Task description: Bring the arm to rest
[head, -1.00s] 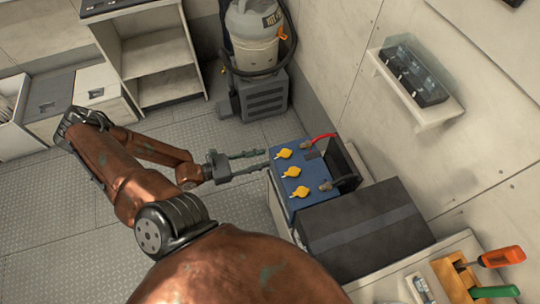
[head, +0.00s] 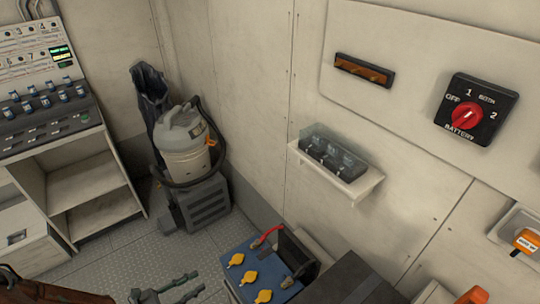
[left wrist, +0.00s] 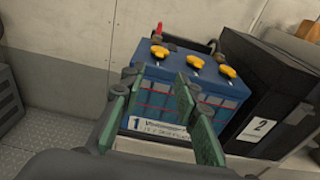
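My left gripper (head: 182,287) shows at the bottom edge of the head view, with its two fingers apart and nothing between them. It points right, toward the blue battery (head: 252,268) with yellow caps, and its tips are a little short of that battery's left side. In the left wrist view the open gripper (left wrist: 156,84) has its green-padded fingers in front of the blue battery (left wrist: 205,86), which bears a label reading 1. My right gripper is not in view.
A black box labelled 2 (left wrist: 270,85) stands right of the blue battery. A grey vacuum (head: 185,145) stands in the corner. A wall shelf (head: 350,188) holds a clear-covered case. A red battery switch (head: 467,116) is on the wall. Bare floor (head: 115,262) lies left of the battery.

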